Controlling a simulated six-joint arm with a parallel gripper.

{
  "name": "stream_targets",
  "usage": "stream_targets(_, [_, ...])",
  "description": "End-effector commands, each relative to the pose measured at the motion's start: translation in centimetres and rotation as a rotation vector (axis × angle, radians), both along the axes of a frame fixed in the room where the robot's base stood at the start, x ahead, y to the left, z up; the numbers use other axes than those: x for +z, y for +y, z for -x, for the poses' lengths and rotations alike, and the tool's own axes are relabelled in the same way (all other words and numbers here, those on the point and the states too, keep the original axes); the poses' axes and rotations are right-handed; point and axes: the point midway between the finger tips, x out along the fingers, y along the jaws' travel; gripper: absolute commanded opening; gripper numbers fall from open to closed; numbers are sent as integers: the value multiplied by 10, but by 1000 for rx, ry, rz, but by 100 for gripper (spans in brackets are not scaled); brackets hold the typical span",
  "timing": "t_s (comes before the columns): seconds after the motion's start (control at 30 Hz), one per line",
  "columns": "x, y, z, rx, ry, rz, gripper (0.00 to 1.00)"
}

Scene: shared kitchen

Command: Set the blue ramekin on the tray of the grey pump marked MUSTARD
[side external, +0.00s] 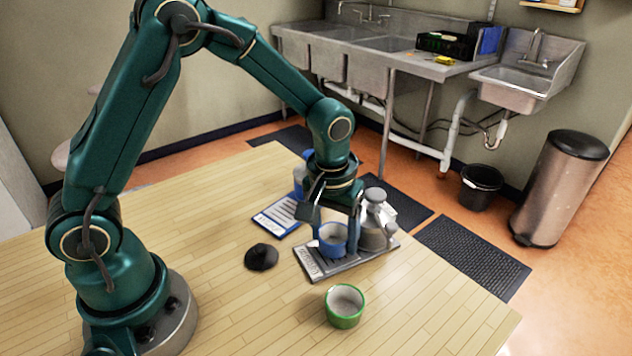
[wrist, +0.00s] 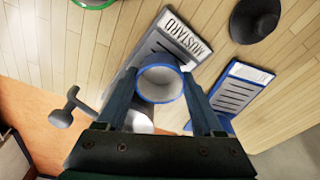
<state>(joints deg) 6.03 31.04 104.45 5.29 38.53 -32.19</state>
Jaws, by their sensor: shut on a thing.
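The blue ramekin (side external: 333,240) has a blue outside and a pale inside; it also shows in the wrist view (wrist: 161,84). My gripper (side external: 333,222) is shut on it, with one finger on each side in the wrist view (wrist: 163,88). The ramekin is upright over the grey tray (side external: 312,268), in front of the grey pump (side external: 374,232). I cannot tell whether its base touches the tray. The tray's label reads MUSTARD in the wrist view (wrist: 187,36). The pump is partly hidden by my gripper.
A green ramekin (side external: 345,307) stands in front of the grey tray. A black domed thing (side external: 262,257) lies to its left. A blue tray (side external: 272,216) with a label lies behind, and a blue pump (side external: 299,182) is partly hidden by my arm. The table's front left is clear.

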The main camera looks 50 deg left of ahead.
Motion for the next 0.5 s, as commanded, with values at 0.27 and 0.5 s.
stream_targets(0.27, [-5, 0, 0, 1, -2, 0, 3])
stream_targets(0.5, [-8, 0, 0, 0, 0, 0, 96])
